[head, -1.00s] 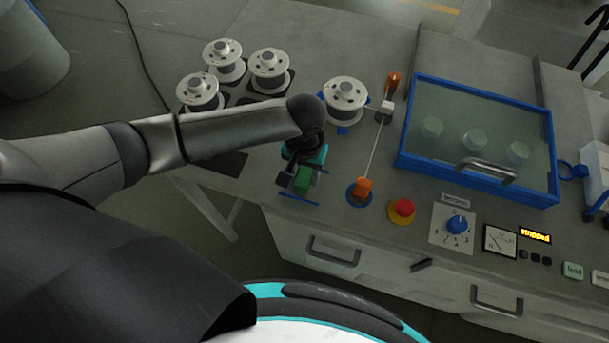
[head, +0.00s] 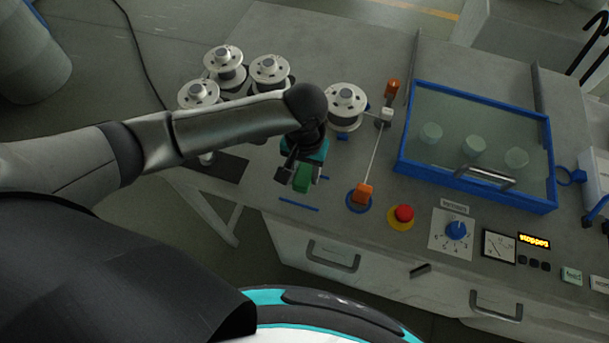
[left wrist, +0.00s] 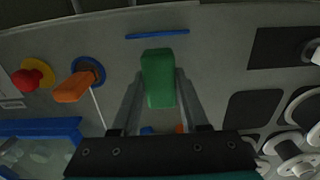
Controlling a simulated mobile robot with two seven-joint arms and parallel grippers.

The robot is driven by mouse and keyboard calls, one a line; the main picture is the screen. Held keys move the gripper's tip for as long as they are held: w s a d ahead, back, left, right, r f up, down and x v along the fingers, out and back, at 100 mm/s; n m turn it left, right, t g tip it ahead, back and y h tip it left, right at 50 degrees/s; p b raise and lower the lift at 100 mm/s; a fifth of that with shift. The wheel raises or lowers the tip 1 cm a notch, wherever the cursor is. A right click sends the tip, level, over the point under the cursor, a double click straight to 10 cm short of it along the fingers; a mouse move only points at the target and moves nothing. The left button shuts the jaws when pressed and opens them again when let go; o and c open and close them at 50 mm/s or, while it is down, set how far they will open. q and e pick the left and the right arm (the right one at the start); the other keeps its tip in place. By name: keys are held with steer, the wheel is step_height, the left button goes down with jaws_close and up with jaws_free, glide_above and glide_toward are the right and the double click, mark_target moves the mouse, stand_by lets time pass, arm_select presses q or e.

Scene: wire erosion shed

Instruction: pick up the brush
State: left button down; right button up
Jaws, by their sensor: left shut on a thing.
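The brush (head: 303,178) shows as a green block in the head view, over the front left part of the bench. My left gripper (head: 297,175) is shut on it and appears to hold it a little above the bench top. In the left wrist view the green brush (left wrist: 158,78) sits between the two fingers (left wrist: 158,98). Its underside is hidden. My right gripper is in neither view.
White wire spools (head: 345,104) stand behind and left of my gripper. Blue strips (head: 299,205) mark the bare bench below the brush.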

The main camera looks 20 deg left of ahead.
arm_select(q)
step_height(320, 180, up, 16)
steer(key=p, duration=0.2)
steer(key=b, duration=2)
glide_toward(305, 172)
steer(key=a+f, duration=0.5)
steer(key=a, duration=0.1)
steer(key=shift+s+d+r, duration=0.15)
steer(key=shift+s+r, duration=0.05)
steer(key=shift+r, duration=0.1)
